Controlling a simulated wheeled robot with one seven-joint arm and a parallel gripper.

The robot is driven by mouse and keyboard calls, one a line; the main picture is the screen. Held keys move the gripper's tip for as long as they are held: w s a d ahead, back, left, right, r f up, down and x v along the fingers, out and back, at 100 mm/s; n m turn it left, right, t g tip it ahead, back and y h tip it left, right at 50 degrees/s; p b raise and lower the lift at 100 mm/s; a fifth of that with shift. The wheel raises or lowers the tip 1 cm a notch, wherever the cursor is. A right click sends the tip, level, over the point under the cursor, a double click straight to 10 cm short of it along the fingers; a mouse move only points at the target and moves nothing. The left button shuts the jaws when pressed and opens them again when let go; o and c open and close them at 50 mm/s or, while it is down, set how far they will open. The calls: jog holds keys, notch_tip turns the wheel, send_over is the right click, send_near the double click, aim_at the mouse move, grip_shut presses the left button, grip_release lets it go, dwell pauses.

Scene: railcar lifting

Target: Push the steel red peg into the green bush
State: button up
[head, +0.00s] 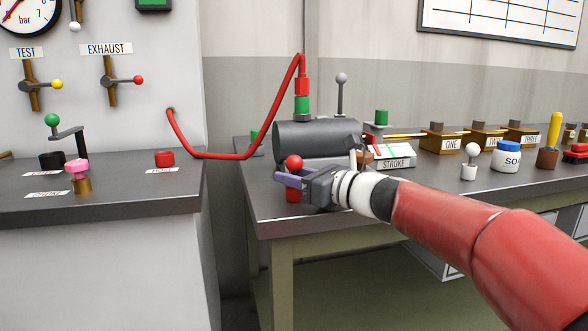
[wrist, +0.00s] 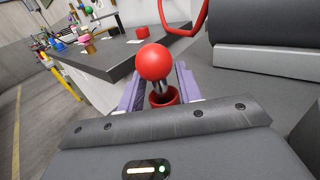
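The steel peg with a red ball head (wrist: 153,62) stands upright in a red holder (wrist: 163,98) near the bench's front left corner. Its red ball also shows in the head view (head: 293,162), above the red holder (head: 292,196). My gripper (head: 290,180) is level with the peg, its purple fingers on either side of the shaft. In the wrist view my gripper (wrist: 160,90) looks open, with gaps beside the shaft. Green parts show behind: a green block (head: 381,117) right of the grey cylinder, and one low at its left (head: 256,137). I cannot tell which is the bush.

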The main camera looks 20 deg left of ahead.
grip_shut()
jog(key=shift+r, duration=0.1)
dwell(0.3)
